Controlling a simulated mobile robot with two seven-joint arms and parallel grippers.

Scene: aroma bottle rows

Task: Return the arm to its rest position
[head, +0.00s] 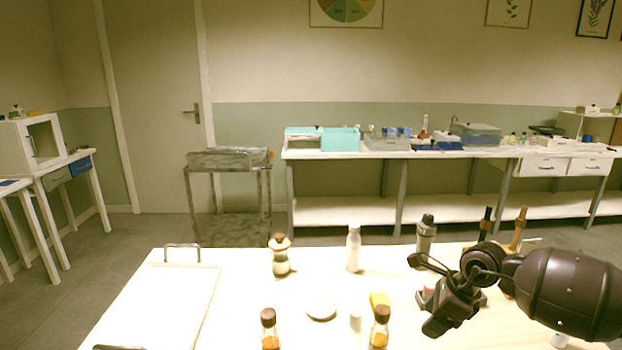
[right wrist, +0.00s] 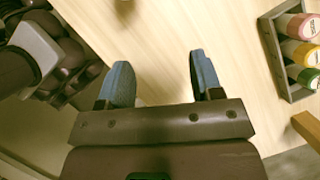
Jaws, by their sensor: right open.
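My right gripper (head: 436,300) hangs over the right part of the light wooden table (head: 240,300) in the head view. In the right wrist view its two blue-grey fingers (right wrist: 162,80) are apart, with only bare wood between them. Two amber bottles with brown caps stand at the front, one left (head: 269,330) and one right (head: 379,328). A cork-topped jar (head: 281,258), a white bottle (head: 353,248) and a grey bottle (head: 425,238) stand farther back. My left gripper is out of view.
A white tray with metal handles (head: 170,300) lies at the table's left. A cart (head: 228,160) and long bench (head: 350,155) stand beyond.

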